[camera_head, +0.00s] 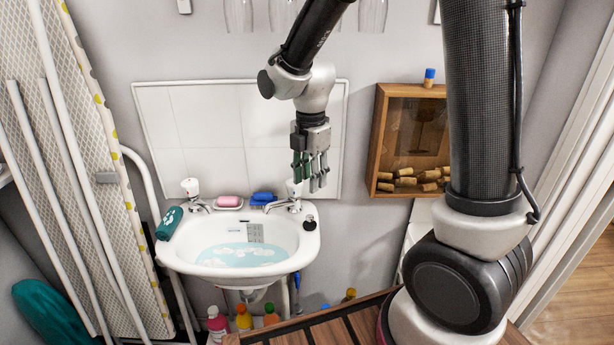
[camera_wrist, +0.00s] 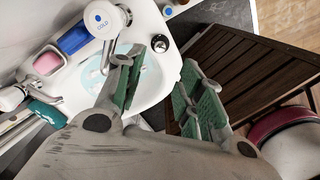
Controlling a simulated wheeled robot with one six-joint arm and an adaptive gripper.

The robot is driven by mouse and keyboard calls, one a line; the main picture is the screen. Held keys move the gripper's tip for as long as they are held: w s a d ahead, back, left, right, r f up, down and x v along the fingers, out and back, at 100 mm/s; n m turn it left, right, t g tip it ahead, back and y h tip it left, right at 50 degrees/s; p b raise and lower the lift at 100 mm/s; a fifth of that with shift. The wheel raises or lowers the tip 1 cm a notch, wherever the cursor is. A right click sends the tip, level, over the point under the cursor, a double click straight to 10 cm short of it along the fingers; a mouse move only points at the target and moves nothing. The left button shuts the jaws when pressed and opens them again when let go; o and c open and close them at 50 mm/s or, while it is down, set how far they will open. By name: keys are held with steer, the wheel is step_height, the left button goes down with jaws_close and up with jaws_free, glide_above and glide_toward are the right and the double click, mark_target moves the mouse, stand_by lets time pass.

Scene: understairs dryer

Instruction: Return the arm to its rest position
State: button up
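My gripper (camera_head: 311,172) hangs from my arm above the right side of the white sink, fingers pointing down, in the head view. In the wrist view my gripper (camera_wrist: 168,92) has its two green-padded fingers spread apart, with nothing between them. The sink (camera_head: 185,243) holds pale blue water with foam. The right-hand tap (camera_head: 287,203) stands at the sink's back edge, just below and left of the fingers. In the wrist view the tap (camera_wrist: 103,18) has a white cap marked COLD.
A pink soap (camera_head: 230,201) and a blue brush (camera_head: 262,198) lie on the sink's back rim. A wooden box of corks (camera_head: 378,140) hangs at right. An ironing board (camera_head: 75,130) leans at left. Coloured bottles (camera_head: 244,318) stand below. A slatted wooden top (camera_head: 340,325) lies in front.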

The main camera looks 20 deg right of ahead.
steer(key=s+d+r+m+t, duration=0.2)
steer(key=s+d+r+m, duration=0.5)
steer(key=s+m, duration=0.2)
steer(key=s+d+r+m+t, duration=0.2)
steer(key=s+d+r+m, duration=0.6)
steer(key=m, duration=0.6)
steer(key=shift+s, duration=1)
